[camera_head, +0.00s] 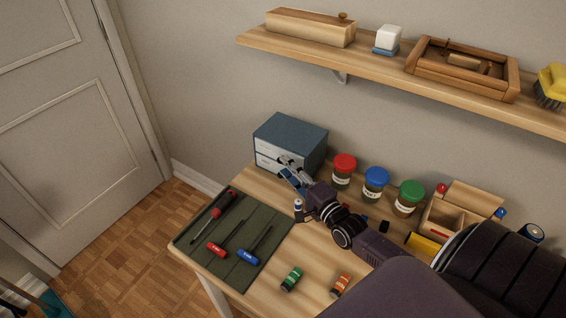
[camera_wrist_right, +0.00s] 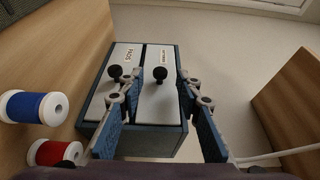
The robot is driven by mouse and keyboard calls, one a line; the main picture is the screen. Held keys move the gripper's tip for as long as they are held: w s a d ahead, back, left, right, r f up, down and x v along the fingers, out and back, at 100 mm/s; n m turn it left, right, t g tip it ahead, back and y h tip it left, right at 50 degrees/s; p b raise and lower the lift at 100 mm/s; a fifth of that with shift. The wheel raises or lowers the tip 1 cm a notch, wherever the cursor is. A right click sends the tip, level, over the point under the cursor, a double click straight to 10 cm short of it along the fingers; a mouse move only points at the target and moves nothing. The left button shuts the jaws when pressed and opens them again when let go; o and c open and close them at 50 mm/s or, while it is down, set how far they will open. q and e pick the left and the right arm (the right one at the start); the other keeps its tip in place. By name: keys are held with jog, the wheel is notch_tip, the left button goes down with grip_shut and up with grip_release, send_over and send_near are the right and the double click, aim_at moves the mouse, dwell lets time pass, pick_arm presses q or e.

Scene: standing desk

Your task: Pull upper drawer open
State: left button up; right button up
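The blue-grey drawer unit (camera_head: 290,134) stands at the back left of the desk. In the right wrist view it appears turned sideways, with two pale drawer fronts, each with a label and a black knob. The upper drawer (camera_wrist_right: 159,105) is on the right there and the lower drawer (camera_wrist_right: 108,85) on the left. Both look closed. My right gripper (camera_wrist_right: 160,80) is open, its fingers on either side of the upper drawer's knob (camera_wrist_right: 159,74), with visible gaps. It also shows in front of the unit in the head view (camera_head: 290,174). My left gripper is not in view.
Jars with red (camera_head: 344,170), blue (camera_head: 375,184) and green lids (camera_head: 409,198) stand right of the unit. A green mat (camera_head: 205,263) with screwdrivers lies front left. A shelf (camera_head: 350,60) hangs above.

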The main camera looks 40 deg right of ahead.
jog(key=shift+w, duration=1.45)
grip_shut()
jog(key=shift+a, duration=0.1)
